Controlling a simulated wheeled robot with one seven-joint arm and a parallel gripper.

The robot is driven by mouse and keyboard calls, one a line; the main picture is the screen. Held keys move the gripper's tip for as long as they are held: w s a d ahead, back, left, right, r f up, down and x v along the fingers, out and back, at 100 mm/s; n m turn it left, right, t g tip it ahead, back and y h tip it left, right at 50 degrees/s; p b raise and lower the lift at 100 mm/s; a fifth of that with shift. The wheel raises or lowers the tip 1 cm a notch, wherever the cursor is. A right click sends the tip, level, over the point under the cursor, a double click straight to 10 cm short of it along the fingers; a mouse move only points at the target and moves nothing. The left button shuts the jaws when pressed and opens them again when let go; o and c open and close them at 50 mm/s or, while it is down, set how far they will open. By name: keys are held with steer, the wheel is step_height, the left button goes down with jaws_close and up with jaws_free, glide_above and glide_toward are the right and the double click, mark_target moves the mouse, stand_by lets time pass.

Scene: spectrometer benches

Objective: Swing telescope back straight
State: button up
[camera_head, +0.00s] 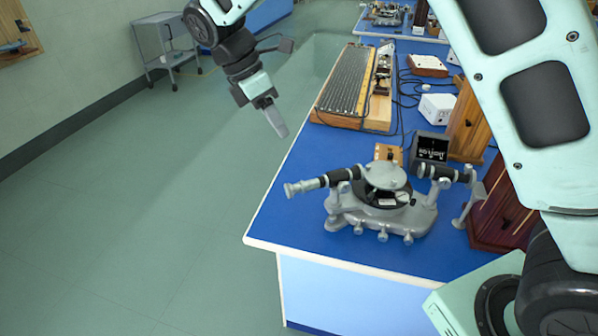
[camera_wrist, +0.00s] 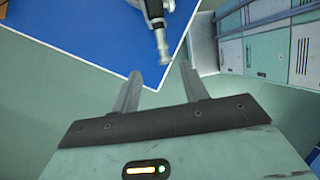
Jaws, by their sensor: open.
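The spectrometer (camera_head: 385,202) stands on the blue bench top near its front left corner. Its telescope (camera_head: 322,183) is a dark tube with a grey eyepiece end, pointing left toward the bench's left edge. In the wrist view the telescope's eyepiece end (camera_wrist: 164,52) shows beyond the fingertips, near the white bench edge. My gripper (camera_head: 280,127) hangs over the floor, left of the bench, apart from the telescope; in the wrist view its fingers (camera_wrist: 160,82) are spread with nothing between them. A second dark tube (camera_head: 446,172) is on the spectrometer's right side.
A lamp box (camera_head: 431,148), a wooden box (camera_head: 468,122) and a dark red box (camera_head: 500,208) stand behind and right of the spectrometer. A long grating-like instrument (camera_head: 345,85) lies farther back. Cables run along the bench. The floor on the left is clear, with a grey trolley (camera_head: 165,45) farther off.

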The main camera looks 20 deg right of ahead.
mark_target(310, 181)
steer(key=p+x, duration=0.3)
steer(key=x, duration=1.4)
steer(key=shift+s, duration=0.15)
jaws_close()
